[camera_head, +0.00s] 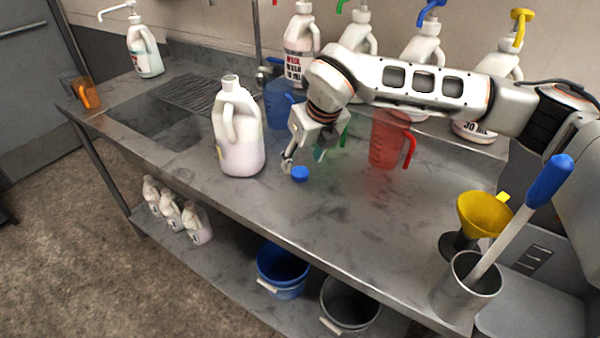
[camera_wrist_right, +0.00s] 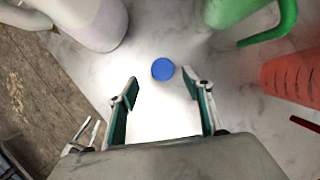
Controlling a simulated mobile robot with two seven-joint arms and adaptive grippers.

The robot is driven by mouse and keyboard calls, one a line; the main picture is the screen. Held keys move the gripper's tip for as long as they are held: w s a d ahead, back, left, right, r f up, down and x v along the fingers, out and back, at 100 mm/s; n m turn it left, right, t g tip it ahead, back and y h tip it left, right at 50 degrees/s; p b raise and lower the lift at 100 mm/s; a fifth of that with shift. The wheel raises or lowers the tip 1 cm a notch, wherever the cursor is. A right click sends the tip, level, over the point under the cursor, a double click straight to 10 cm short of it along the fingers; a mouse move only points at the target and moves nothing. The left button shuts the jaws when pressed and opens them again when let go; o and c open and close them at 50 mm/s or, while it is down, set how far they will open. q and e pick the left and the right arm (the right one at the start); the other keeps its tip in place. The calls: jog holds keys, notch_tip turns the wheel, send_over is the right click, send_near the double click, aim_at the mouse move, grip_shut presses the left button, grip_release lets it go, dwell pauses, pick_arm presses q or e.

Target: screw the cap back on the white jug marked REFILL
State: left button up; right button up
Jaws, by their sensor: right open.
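The white jug (camera_head: 238,135) stands upright and uncapped on the steel bench, its open neck (camera_head: 231,82) at the top. Its printed side is not visible, so I cannot read REFILL on it. A blue cap (camera_head: 300,173) lies on the bench just right of the jug. My right gripper (camera_head: 303,159) is just above and beside the cap. In the right wrist view the cap (camera_wrist_right: 163,69) lies ahead of the open, empty fingers (camera_wrist_right: 168,100), and the lower part of a white jug (camera_wrist_right: 95,20) shows at top left. My left gripper is not in view.
A sink (camera_head: 165,125) lies left of the jug. A blue pitcher (camera_head: 279,105) and a red pitcher (camera_head: 388,140) stand behind my right gripper. Several pump jugs line the back. A yellow funnel (camera_head: 482,214) and a metal cup (camera_head: 467,290) stand at right. The front middle is clear.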

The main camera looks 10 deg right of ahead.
aim_at(300, 172)
jog(key=x, duration=0.5)
jog(key=shift+d, duration=0.3)
jog(key=shift+s, duration=0.1)
jog(key=c, duration=0.8)
